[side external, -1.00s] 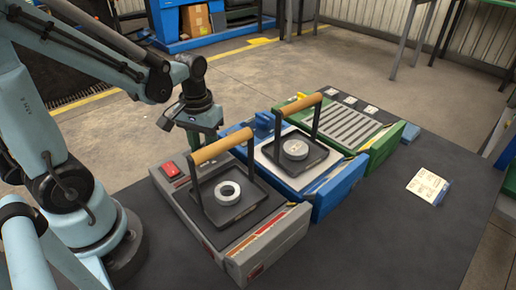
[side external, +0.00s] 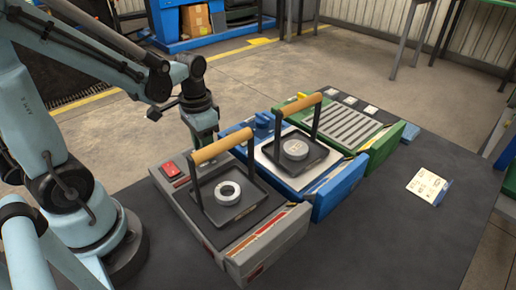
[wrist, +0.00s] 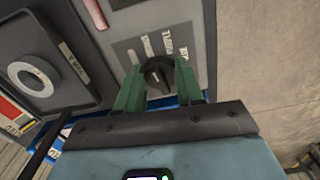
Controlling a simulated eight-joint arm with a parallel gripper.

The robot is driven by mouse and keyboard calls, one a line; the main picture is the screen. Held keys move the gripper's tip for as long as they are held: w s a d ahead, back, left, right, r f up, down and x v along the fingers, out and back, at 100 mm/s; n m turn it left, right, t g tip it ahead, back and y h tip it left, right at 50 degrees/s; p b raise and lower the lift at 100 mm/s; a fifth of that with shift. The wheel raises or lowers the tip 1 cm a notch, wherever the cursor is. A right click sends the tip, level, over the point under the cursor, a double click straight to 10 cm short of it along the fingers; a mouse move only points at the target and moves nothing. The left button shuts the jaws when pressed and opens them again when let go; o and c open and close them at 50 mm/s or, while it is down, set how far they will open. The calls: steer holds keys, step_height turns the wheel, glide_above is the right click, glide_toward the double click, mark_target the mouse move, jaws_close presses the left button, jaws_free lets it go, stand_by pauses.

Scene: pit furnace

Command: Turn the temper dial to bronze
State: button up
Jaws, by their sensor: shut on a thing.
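The temper dial (wrist: 157,70) is a dark round knob on a grey panel, seen in the wrist view. Several small printed labels (wrist: 165,45) fan out beyond it; they are too blurred to read, and I cannot tell which one the dial points at. My gripper (wrist: 158,84) has its two green fingers on either side of the dial, shut on it. In the side view my gripper (side external: 205,135) points down behind the grey station's wooden handle, and the dial is hidden there.
The grey station (side external: 265,240) holds a black tray with a pale ring (side external: 228,193). A blue station (side external: 325,200) with a second handled tray and a green slatted station (side external: 385,150) stand to its right. A note card (side external: 428,186) lies on the dark table, with clear room around it.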

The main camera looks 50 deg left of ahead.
stand_by(0.3)
steer(key=o, duration=1.1)
steer(key=shift+c, duration=0.2)
step_height(320, 180, up, 12)
steer(key=w+d+f+n+t, duration=0.1)
steer(key=d+f+t, duration=0.2)
steer(key=d+t, duration=0.3)
steer(key=shift+w+d+f+t, duration=0.15)
steer(key=shift+d+f+t, duration=0.05)
steer(key=shift+t, duration=0.4)
